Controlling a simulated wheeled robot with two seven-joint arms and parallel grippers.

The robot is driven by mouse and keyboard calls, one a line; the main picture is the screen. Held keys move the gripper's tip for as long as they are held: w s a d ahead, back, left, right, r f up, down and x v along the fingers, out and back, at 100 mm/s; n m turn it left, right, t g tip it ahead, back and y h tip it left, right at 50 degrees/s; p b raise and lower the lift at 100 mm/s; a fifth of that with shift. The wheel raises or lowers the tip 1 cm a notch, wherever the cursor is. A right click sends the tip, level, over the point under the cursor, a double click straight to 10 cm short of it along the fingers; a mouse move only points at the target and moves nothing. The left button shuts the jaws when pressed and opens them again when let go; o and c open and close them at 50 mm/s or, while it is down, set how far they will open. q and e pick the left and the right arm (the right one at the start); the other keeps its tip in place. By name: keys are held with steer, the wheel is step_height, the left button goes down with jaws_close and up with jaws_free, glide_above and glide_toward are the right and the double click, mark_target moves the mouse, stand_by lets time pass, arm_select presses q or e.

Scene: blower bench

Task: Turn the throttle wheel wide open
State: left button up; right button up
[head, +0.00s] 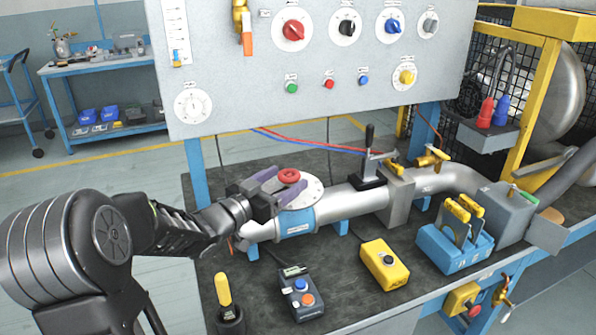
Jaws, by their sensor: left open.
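The throttle wheel appears to be the small red wheel (289,176) above a round white dial plate (313,193) on the silver pipe. My left gripper (286,183) reaches in from the left with its purple-grey fingers open. The fingertips are close to the red wheel, one on its far side and one on its near side. I cannot tell whether they touch it. The plate's markings are too small to read, and the gripper hides part of the plate. My right gripper is not in view.
A grey control panel (240,100) with knobs stands behind the pipe. A black-handled lever (369,140) rises to the right of the wheel.

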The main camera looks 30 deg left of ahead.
mark_target(298, 171)
arm_select(q)
steer(key=w, duration=0.5)
steer(key=shift+w+d, duration=0.2)
steer(key=shift+d, duration=0.05)
